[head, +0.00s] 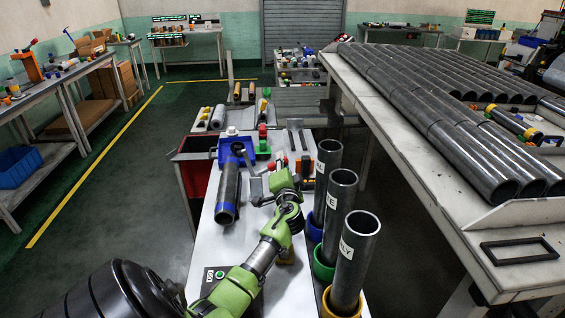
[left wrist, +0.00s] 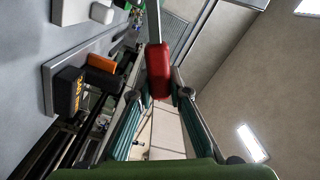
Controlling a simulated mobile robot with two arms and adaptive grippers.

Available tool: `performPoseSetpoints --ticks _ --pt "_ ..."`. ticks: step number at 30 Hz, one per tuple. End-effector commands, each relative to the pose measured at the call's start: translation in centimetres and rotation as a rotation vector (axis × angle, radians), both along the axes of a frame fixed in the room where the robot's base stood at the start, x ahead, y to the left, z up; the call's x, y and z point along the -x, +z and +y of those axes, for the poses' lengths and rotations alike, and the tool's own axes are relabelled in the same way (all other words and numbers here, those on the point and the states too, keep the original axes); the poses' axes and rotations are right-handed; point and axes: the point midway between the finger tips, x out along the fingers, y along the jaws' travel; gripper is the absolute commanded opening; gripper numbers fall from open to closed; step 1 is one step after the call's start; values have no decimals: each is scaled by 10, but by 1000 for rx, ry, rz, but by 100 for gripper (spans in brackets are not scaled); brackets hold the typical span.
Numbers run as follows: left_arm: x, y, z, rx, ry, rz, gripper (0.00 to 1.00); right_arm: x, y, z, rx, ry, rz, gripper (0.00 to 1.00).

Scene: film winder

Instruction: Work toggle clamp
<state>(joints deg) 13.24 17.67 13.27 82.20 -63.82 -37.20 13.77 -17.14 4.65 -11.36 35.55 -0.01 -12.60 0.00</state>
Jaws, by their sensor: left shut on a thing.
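The red handle (left wrist: 158,72) of the toggle clamp stands between the two fingers of my left gripper (left wrist: 158,92) in the left wrist view, on a pale metal lever. The gripper is shut on this handle. In the head view my left gripper (head: 281,168) is over the middle of the narrow bench, and its hand and arm hide much of the grip. A dark tube (head: 228,192) lies along the bench to its left, at a blue holder (head: 226,146). My right gripper is not in view.
Several dark tubes stand upright in coloured rings at the bench's right edge, including a front one (head: 354,262) close to my left arm. A push-button box (head: 217,276) sits near the front. A table with long tubes (head: 430,120) is at the right.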

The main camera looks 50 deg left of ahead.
Motion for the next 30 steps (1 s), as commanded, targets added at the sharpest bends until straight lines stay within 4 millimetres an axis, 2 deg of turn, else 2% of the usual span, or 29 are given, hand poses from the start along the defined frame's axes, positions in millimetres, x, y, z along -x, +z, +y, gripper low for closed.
performPoseSetpoints --ticks 1,2,3,4,17,20,30 --pt "0 -3 -1 -2 -2 8 0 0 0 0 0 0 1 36" --pt "0 -3 -1 -2 -2 8 19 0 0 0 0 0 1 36" --pt "0 -3 -1 -1 -1 8 30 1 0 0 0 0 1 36" --pt "0 -3 -1 -1 -1 8 35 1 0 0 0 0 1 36" --pt "4 -2 -6 1 -1 4 35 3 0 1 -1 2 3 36" --pt "12 -2 -16 1 -1 3 35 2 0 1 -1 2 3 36" --pt "57 -3 -72 2 -2 5 35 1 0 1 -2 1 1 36"
